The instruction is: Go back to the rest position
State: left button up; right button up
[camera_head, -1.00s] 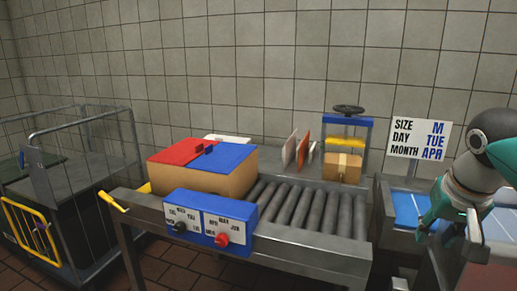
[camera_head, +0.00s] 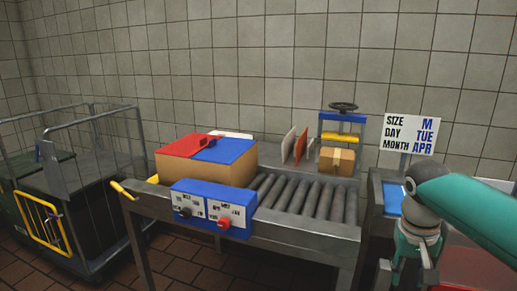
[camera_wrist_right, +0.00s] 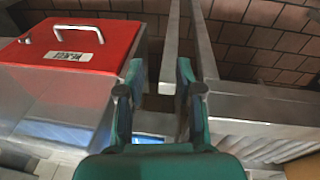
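My right gripper (camera_head: 413,268) hangs at the right side of the head view, its fingers pointing down. In the right wrist view the two green fingers of this gripper (camera_wrist_right: 158,85) stand apart with nothing between them. They are above the gap between a metal frame and a red-lidded box (camera_wrist_right: 70,45) with a silver handle and a label. My left gripper is in neither view.
A roller conveyor (camera_head: 300,195) carries a box with red and blue flaps (camera_head: 205,172). A blue control box (camera_head: 212,207) is on its front. A small carton (camera_head: 337,160) sits at the back. A wire cart (camera_head: 75,200) stands left. A sign (camera_head: 410,134) reads M, TUE, APR.

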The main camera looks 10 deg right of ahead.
jog(key=s+a+f+n+g+y, duration=0.15)
jog(key=a+f, duration=0.25)
jog(key=f, duration=0.5)
jog(key=s+a+f+g, duration=0.15)
jog(key=a+f, duration=0.25)
jog(key=f, duration=0.6)
jog(key=s+a+f+n+g+y, duration=0.15)
jog(key=a+f, duration=0.25)
jog(key=f, duration=0.5)
jog(key=s+a+f+t+y, duration=0.1)
jog(key=s+a+f+y, duration=0.2)
jog(key=s+a+f, duration=1.05)
jog(key=w+d+f+t, duration=0.1)
jog(key=w+d+t, duration=0.1)
jog(key=t, duration=0.1)
notch_tip(320, 180, up, 16)
jog(key=p, duration=1.6)
jog(key=shift+w, duration=0.1)
